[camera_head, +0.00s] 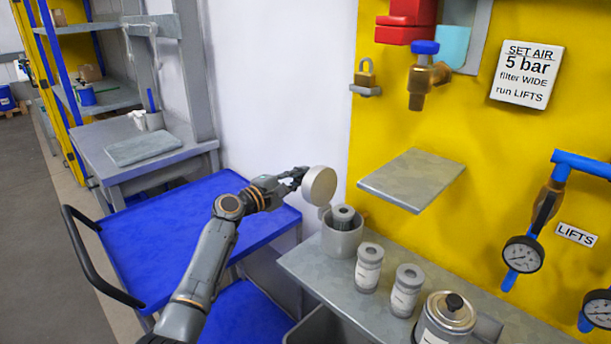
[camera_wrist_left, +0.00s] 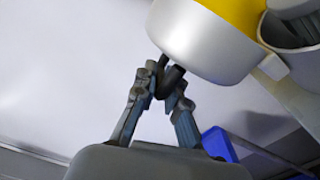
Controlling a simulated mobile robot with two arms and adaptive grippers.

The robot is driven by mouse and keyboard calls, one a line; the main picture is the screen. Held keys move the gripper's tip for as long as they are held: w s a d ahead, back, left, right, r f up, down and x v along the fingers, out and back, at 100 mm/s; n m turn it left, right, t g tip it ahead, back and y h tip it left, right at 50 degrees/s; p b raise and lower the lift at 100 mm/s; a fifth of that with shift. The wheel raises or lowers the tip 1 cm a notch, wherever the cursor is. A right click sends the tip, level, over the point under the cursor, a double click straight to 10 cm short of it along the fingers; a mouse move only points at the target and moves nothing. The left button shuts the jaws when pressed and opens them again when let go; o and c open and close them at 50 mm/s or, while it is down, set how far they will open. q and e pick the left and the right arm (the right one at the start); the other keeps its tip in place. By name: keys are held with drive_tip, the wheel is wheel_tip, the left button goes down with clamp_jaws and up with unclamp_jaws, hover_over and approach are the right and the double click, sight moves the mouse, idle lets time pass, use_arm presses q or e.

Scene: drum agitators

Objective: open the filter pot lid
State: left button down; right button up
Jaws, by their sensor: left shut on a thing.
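The filter pot (camera_head: 342,238) is a grey cup on the metal bench with its mouth uncovered. A ribbed filter element (camera_head: 343,215) shows inside it. The round pale lid (camera_head: 320,186) is tilted up nearly on edge at the upper left of the pot. My left gripper (camera_head: 297,178) is at the lid's left side. In the left wrist view the gripper (camera_wrist_left: 168,82) is shut on a short black knob (camera_wrist_left: 171,78) at the lid (camera_wrist_left: 205,45). The pot (camera_wrist_left: 292,50) shows at upper right there. My right gripper is not in view.
Two labelled canisters (camera_head: 368,268) (camera_head: 406,290) and a larger silver one (camera_head: 446,318) stand right of the pot. A grey shelf (camera_head: 412,180) juts from the yellow panel (camera_head: 480,130). A blue cart (camera_head: 150,250) lies beneath my left arm.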

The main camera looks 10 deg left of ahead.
use_arm(q)
drive_tip(key=shift+w+a+f+n, duration=0.25)
drive_tip(key=shift+f+n, duration=0.25)
drive_tip(key=shift+n, duration=0.2)
drive_tip(key=shift+w+a+f+n, duration=0.1)
drive_tip(key=shift+a+f+n, duration=0.1)
drive_tip(key=shift+f+n, duration=0.4)
drive_tip(key=shift+r, duration=0.15)
drive_tip(key=c, duration=1.4)
unclamp_jaws()
drive_tip(key=v, duration=1.2)
